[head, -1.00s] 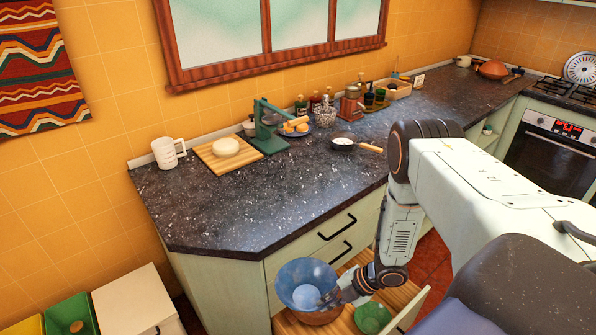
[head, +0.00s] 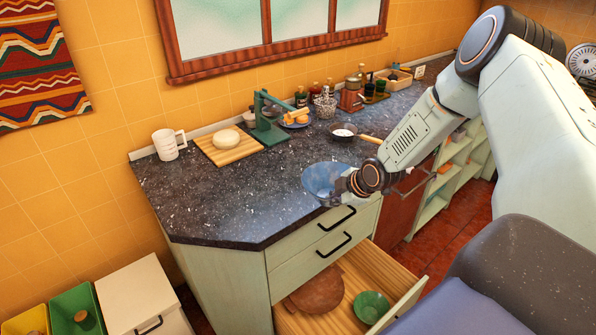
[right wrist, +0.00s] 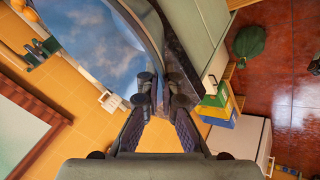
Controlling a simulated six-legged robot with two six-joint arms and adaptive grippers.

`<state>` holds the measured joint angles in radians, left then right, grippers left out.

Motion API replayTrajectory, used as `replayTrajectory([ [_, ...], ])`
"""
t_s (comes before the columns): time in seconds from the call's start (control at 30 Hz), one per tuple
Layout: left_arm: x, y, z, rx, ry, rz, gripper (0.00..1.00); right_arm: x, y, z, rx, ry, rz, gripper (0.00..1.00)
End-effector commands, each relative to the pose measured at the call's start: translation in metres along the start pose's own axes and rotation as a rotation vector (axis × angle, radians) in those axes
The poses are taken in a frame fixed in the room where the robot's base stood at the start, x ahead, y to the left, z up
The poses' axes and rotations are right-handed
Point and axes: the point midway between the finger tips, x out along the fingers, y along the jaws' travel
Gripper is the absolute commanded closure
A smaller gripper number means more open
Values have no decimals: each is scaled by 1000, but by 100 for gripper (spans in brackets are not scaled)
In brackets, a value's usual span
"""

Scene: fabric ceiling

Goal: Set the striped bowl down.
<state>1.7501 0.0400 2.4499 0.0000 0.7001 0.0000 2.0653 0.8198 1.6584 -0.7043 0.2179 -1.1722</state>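The bowl (head: 325,178) shows as a blue, cloudy bowl at the counter's front edge in the head view; I cannot make out stripes on it. Its blue inside (right wrist: 95,45) fills the upper left of the right wrist view. My right gripper (head: 352,184) is shut on the bowl's rim from the right side; its fingers (right wrist: 160,88) meet at the rim in the wrist view. The bowl overlaps the dark speckled counter (head: 240,205); I cannot tell whether it touches it. My left gripper is out of view.
A small pan (head: 343,132), a green press (head: 268,122), a cutting board (head: 230,150) and a white mug (head: 168,144) stand farther back. The counter's front left is clear. Below, an open drawer holds a brown round thing (head: 318,290) and a green bowl (head: 370,306).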

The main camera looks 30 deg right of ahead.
Motion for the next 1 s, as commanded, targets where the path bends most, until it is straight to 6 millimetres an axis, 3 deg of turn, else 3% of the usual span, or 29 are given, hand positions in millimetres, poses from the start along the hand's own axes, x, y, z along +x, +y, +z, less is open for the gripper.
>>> replayTrajectory([
  [0.27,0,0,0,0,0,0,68,-11,40,-3,98,-60,48,100],
  [0.8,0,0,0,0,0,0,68,-18,68,-4,173,-108,78,100],
  [1.0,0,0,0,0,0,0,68,-16,68,-3,169,-108,77,100],
])
